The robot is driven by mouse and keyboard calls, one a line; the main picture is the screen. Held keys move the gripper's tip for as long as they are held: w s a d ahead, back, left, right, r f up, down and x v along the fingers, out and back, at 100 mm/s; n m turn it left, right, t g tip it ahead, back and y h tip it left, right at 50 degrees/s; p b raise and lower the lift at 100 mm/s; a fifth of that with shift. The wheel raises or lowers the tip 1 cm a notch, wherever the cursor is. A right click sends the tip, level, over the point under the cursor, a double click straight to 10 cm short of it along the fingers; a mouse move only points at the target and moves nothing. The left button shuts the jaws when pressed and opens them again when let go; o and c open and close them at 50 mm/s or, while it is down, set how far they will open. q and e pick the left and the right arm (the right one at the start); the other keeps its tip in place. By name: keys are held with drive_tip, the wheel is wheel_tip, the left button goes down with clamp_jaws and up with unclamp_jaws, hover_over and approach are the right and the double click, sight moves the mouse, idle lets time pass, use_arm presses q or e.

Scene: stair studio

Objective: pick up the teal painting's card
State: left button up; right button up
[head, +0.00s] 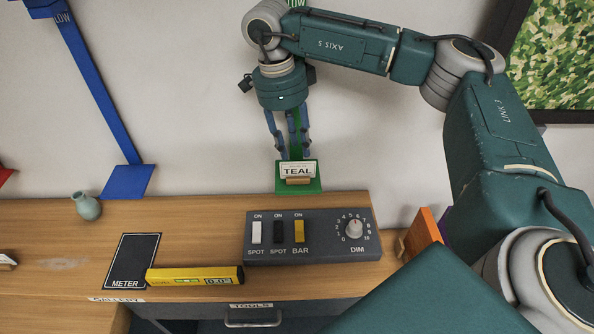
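The white card reading TEAL (297,170) stands upright against a small green stand (313,186) at the back of the wooden bench, with a small wooden block (298,181) at its lower edge. My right gripper (293,155) points down from above. Its two blue-grey fingers are apart, with the green post showing between them, and nothing is seen held. The fingertips are just above the card's top edge in the picture; whether they touch it I cannot tell. My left gripper is not in view.
A dark switch panel (312,252) lies in front of the card. A yellow level (195,280) and a black METER mat (133,262) are to its left, with a small teal vase (87,206) farther left. A blue stand (127,183) and an orange block (421,235) flank it.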

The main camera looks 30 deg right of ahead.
sight(300, 176)
drive_tip(key=shift+s+d+f, duration=0.1)
drive_tip(key=shift+d+f, duration=0.05)
drive_tip(key=shift+f, duration=0.6)
drive_tip(key=shift+s+f+p, duration=0.1)
drive_tip(key=shift+f+p, duration=0.2)
drive_tip(key=shift+p, duration=0.15)
drive_tip(key=f, duration=0.1)
drive_tip(key=f+p, duration=0.2)
drive_tip(key=shift+s+d+f, duration=0.1)
drive_tip(key=shift+s+f, duration=0.2)
drive_tip(key=shift+d+f, duration=0.1)
drive_tip(key=shift+f, duration=0.4)
drive_tip(key=shift+f, duration=0.15)
drive_tip(key=shift+c, duration=0.3)
clamp_jaws()
